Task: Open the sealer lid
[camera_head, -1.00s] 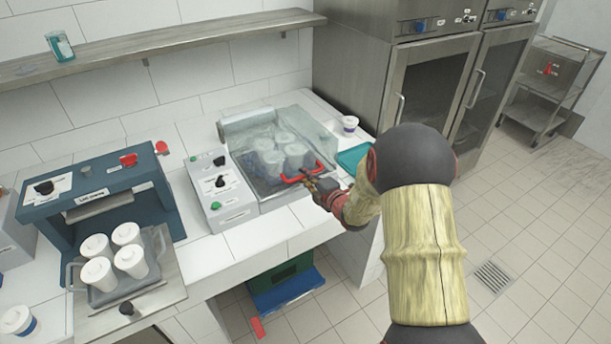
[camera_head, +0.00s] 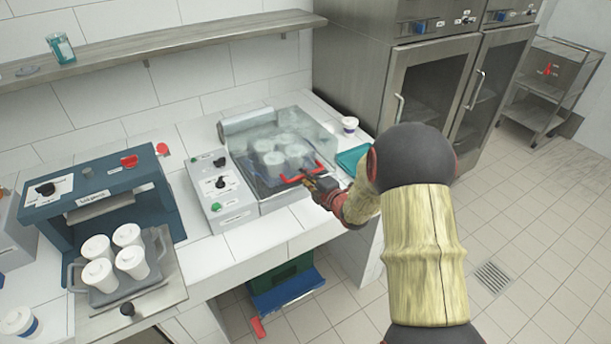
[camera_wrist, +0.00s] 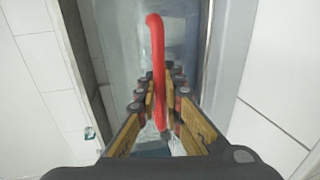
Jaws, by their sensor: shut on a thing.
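The sealer (camera_head: 222,192) is a light grey machine on the counter with a control panel on its left. Its clear lid (camera_head: 262,125) covers several white cups (camera_head: 278,150), seen blurred through it. A red handle (camera_head: 303,173) runs along the lid's front edge. My gripper (camera_head: 312,184) is at the right part of this handle. In the wrist view, the fingers of my gripper (camera_wrist: 163,98) are closed around the red handle (camera_wrist: 156,45), which passes between them. Whether the lid is slightly raised is hard to tell.
A blue machine (camera_head: 95,195) at left has a tray (camera_head: 115,292) with several white cups. A white cup (camera_head: 349,125) and a teal tray (camera_head: 352,158) lie right of the sealer. A steel cabinet (camera_head: 425,85) stands behind my arm. A shelf (camera_head: 150,50) runs above.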

